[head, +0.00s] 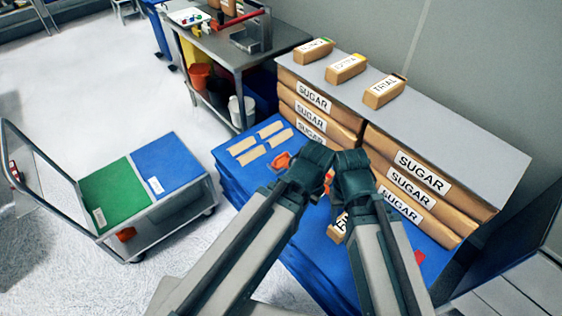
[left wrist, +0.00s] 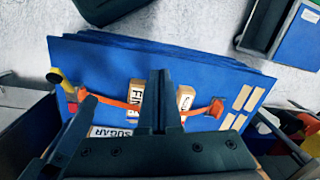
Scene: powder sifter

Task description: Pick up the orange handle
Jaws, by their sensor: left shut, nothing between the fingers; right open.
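The orange handle shows in the left wrist view (left wrist: 203,107) as a long thin bar with a wider end at the right. It lies across a small labelled block (left wrist: 136,93) above the blue surface (left wrist: 110,60). In the head view only pieces of the orange handle (head: 282,160) show; my grippers and arms hide the rest. My left gripper (head: 314,160) is shut and empty; its fingers (left wrist: 160,80) stand in front of the handle's middle in the left wrist view. Contact cannot be told. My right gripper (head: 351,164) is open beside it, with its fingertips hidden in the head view.
Stacked sugar bags (head: 420,185) under a grey shelf (head: 440,125) stand close behind and right. Three small labelled packs sit on the shelf. Beige strips (head: 270,130) lie on the blue surface. A trolley (head: 165,200) and a grey workbench (head: 225,45) stand to the left.

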